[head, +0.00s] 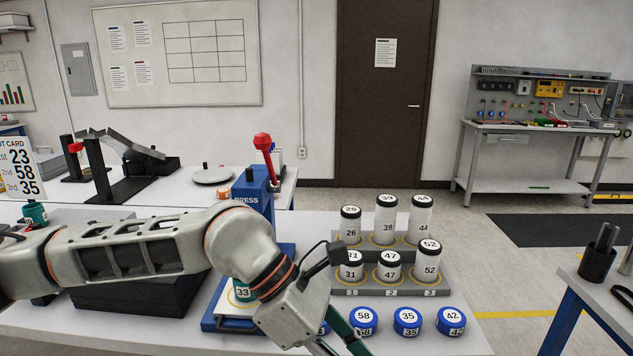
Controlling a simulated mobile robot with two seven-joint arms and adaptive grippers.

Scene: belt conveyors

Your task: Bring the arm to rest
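My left arm (140,248) comes in from the left and crosses low over the front of the table. Its gripper (340,345) hangs at the bottom edge, left of the blue pucks, with its fingertips cut off or hidden, so its opening does not show. The blue press (254,197) with a red-knobbed lever stands behind the arm. A green jar marked 33 (241,291) sits at the press base, partly covered by my wrist. My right gripper is out of view.
A grey stepped rack (390,291) holds several white, dark-lidded cylinders. Blue pucks 58 (364,316), 35 (407,317) and 42 (450,317) lie before it; another is mostly hidden by the gripper. A card (20,172) reads 23, 58, 35. A pen cup (597,263) stands right.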

